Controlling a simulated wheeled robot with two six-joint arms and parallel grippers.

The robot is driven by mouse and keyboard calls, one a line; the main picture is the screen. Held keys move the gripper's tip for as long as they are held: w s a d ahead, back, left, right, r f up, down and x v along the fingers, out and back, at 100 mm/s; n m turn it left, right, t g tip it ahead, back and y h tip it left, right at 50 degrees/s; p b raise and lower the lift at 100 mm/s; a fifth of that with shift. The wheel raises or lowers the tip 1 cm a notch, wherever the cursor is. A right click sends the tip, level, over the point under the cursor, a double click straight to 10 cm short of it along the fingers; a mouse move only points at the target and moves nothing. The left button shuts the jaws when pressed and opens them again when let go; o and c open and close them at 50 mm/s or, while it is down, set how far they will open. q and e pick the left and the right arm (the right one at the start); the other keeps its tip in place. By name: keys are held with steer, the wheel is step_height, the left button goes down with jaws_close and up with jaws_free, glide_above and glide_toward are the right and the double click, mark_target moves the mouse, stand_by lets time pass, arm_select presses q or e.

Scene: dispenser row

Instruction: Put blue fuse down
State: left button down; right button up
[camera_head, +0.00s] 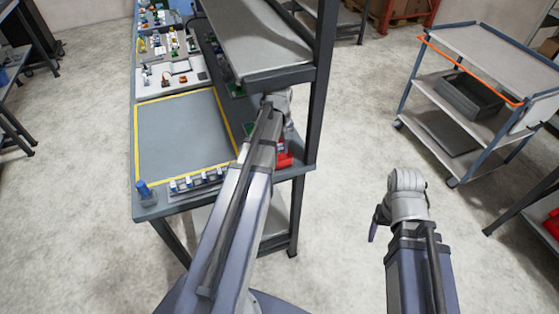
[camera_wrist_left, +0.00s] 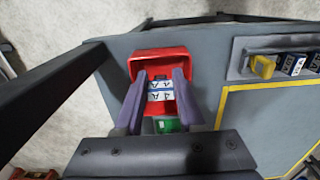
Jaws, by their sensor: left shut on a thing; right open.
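My left gripper (camera_wrist_left: 160,84) is at the red bin (camera_wrist_left: 160,57) in the left wrist view, its two purple fingers over the bin's opening. It is shut on the blue fuse (camera_wrist_left: 160,96), a small piece with white labels and a blue band, seen between the fingers. I cannot tell whether the fuse touches the bin floor. In the head view the red bin (camera_head: 284,156) shows partly at the table's right edge; the left fingers and the fuse are hidden by my arm. My right gripper (camera_head: 379,221) is open and empty over the floor.
The grey table has a yellow-bordered clear area (camera_head: 185,135). A dispenser row (camera_head: 198,180) lies along its front edge, beside a blue cylinder (camera_head: 143,188) in a holder. A shelf post (camera_head: 322,90) stands close right of my left arm. A trolley (camera_head: 470,100) stands at the right.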

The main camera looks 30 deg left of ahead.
arm_select(q)
steer(key=shift+f, duration=0.1)
step_height(320, 180, down, 4)
steer(key=b, duration=0.4)
steer(key=shift+f+b, duration=0.25)
steer(key=shift+b, duration=0.05)
steer(key=shift+f, duration=0.2)
steer(key=c, duration=0.5)
jaws_free()
steer(key=shift+r, duration=0.2)
step_height(320, 180, up, 8)
steer(key=p, duration=0.7)
steer(key=shift+f+p, duration=0.25)
steer(key=shift+p, duration=0.05)
